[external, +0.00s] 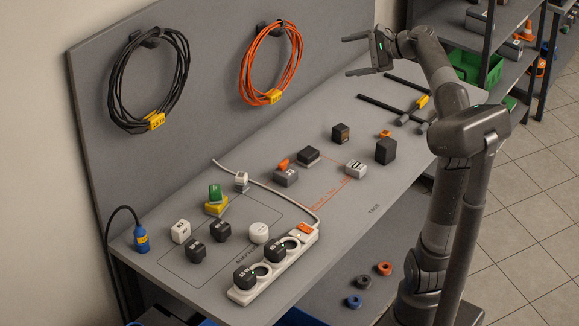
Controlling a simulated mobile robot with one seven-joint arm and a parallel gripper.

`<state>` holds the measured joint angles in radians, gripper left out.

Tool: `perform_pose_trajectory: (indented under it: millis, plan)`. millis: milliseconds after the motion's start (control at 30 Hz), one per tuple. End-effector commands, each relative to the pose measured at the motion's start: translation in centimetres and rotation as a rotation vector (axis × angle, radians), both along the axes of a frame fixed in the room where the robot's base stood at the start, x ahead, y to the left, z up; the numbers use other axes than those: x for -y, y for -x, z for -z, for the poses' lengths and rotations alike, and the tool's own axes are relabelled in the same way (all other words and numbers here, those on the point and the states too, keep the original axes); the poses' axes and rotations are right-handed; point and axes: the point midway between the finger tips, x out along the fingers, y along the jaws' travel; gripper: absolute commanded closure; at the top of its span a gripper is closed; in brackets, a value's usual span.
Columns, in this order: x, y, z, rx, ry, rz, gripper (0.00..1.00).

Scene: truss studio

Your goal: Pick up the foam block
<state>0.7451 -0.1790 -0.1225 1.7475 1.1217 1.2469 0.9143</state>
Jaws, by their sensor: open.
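No block is clearly marked as foam. A plain dark upright block (386,151) stands on the right part of the grey bench and may be it; its material is too small to tell. Another candidate is a green piece (215,194) resting on a yellow block (217,208) on the left part of the bench. My gripper (348,56) is open and empty, its fingers pointing left. It is raised near the back panel, at the bench's far end, apart from all these blocks.
The bench (345,222) holds several small adapters and a power strip (273,264) with a white cable. Hammer-like tools (402,119) lie at the far end. Black (150,85) and orange (270,65) cable coils hang on the back panel. Shelves stand at right.

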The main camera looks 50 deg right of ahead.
Motion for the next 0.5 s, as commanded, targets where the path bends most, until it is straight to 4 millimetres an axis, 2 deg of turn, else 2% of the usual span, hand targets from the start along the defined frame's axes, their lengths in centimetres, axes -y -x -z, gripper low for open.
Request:
perform_pose_trajectory:
  millis: [33, 100, 200, 367, 500]
  plan:
    - [3.4, 0.1, 0.1, 0.02, -0.107, 0.097, 0.2]
    - [7.6, 0.6, -0.1, 0.06, -0.253, 0.216, 0.2]
    - [12.7, 1.9, -0.3, 0.12, -0.431, 0.357, 0.2]
    - [19.6, 4.6, -0.2, 0.218, -0.659, 0.526, 0.2]
    - [24.9, 7.6, 0.0, 0.31, -0.834, 0.648, 0.2]
